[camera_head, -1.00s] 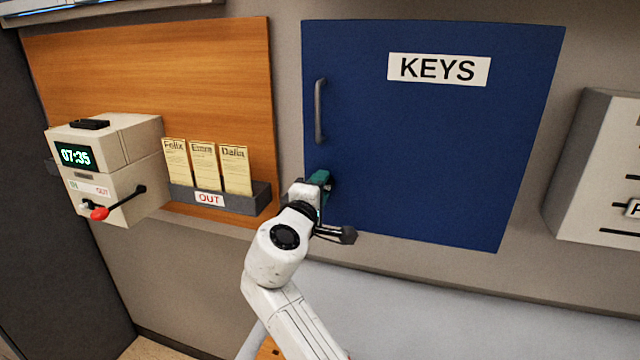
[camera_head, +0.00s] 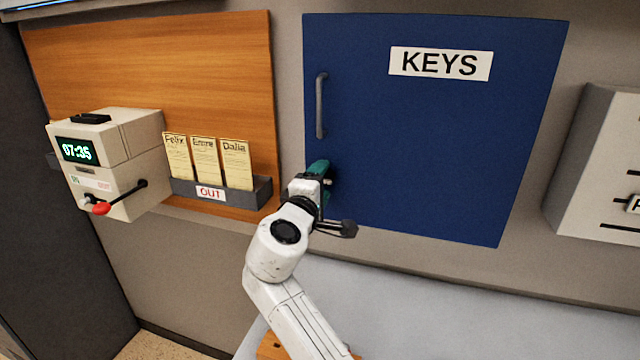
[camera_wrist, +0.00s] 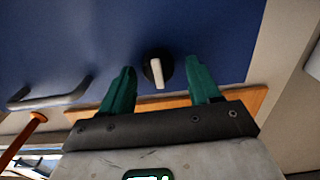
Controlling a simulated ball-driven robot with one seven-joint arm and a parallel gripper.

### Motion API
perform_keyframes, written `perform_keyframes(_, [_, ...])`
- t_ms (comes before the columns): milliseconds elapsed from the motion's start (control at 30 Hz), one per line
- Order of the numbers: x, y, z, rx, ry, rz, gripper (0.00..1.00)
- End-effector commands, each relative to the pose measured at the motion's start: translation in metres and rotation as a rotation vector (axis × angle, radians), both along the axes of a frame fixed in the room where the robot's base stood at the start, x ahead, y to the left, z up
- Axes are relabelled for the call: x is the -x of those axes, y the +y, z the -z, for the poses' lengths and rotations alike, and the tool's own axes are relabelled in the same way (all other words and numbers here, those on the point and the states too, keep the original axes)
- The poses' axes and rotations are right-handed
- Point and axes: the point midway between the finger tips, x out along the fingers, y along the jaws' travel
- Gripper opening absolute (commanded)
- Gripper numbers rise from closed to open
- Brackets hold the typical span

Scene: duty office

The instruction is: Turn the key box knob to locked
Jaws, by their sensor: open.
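The blue key box (camera_head: 430,140) with its KEYS label hangs on the wall. In the wrist view its door (camera_wrist: 130,30) fills the upper part. The knob (camera_wrist: 157,72) is a black disc with a white bar, seen between my two green fingertips. The bar points nearly straight down in that view, slightly tilted. My gripper (camera_wrist: 158,82) is open, with clear gaps on both sides of the knob; I cannot tell its distance from the door. In the head view my gripper (camera_head: 322,175) is at the door's lower left and largely hides the knob.
The door's grey handle (camera_head: 320,105) is just above my gripper; it also shows in the wrist view (camera_wrist: 48,100). A card rack (camera_head: 255,195) marked OUT and a time clock (camera_head: 110,160) are to the left. A pale box (camera_head: 605,165) stands out at right.

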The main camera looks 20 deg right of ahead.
Motion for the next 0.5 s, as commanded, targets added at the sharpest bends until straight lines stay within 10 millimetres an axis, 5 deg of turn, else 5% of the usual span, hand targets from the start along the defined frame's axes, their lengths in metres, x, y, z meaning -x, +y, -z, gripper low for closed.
perform_keyframes(267, [0.01,0.008,0.001,-0.001,-0.002,-0.001,0.62])
perform_keyframes(500, [0.047,0.035,0.003,-0.002,-0.002,-0.004,0.62])
